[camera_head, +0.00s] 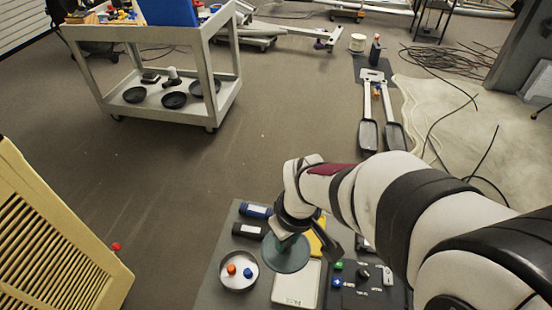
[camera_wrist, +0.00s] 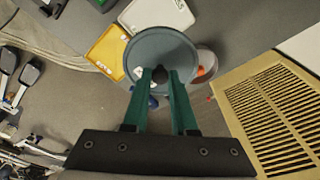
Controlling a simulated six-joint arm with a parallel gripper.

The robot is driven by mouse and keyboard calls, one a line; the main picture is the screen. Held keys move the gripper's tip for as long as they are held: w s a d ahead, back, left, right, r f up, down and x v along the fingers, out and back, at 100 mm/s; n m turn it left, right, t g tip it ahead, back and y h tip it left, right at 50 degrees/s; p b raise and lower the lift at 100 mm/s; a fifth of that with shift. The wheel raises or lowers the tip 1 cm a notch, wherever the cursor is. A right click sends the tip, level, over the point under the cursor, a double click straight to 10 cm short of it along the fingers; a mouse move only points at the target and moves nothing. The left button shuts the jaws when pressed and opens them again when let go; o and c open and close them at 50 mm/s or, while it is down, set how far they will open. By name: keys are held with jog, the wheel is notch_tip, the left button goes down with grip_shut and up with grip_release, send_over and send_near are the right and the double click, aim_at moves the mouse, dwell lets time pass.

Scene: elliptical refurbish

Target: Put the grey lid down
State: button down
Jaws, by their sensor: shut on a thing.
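The grey lid (camera_head: 286,258) is a round disc, hanging roughly level above the mat in the camera_head view. The lid also shows in the camera_wrist view (camera_wrist: 162,44). My gripper (camera_wrist: 160,76) is shut on the lid's dark knob between its two green fingers. In the camera_head view my gripper (camera_head: 287,239) is mostly hidden by the wrist. A round pan (camera_head: 225,284) sits just left of the lid, holding an orange and a blue piece. The lid hides part of this pan (camera_wrist: 208,62) in the camera_wrist view. The lid's height above the mat is hard to tell.
A white tray (camera_head: 297,289) and a yellow tray (camera_head: 323,240) lie near the lid. Dark blue and black cylinders (camera_head: 251,230) lie behind the pan. A dark board (camera_head: 364,295) with small knobs is at right. A slatted tan panel (camera_head: 45,245) stands left; open floor lies between.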

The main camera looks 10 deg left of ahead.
jog(key=s+d+f+n+g, duration=0.1)
jog(key=s+d+n, duration=0.25)
jog(key=n, duration=0.55)
jog(key=s+d+f+n+g, duration=0.1)
jog(key=s+d+n, duration=0.1)
jog(key=s+n, duration=0.5)
jog(key=s+a+f, duration=0.1)
jog(key=a+f, duration=0.1)
jog(key=a, duration=0.1)
jog(key=a+f+n, duration=0.1)
jog(key=a+f, duration=0.1)
jog(key=a, duration=0.2)
jog(key=s+a+f+n, duration=0.1)
jog(key=a+f, duration=0.1)
jog(key=a, duration=0.1)
jog(key=shift+s+a+f, duration=0.25)
jog(key=shift+s, duration=0.05)
notch_tip(320, 180, down, 4)
jog(key=shift+a+f, duration=0.1)
jog(key=c, duration=0.7)
grip_release()
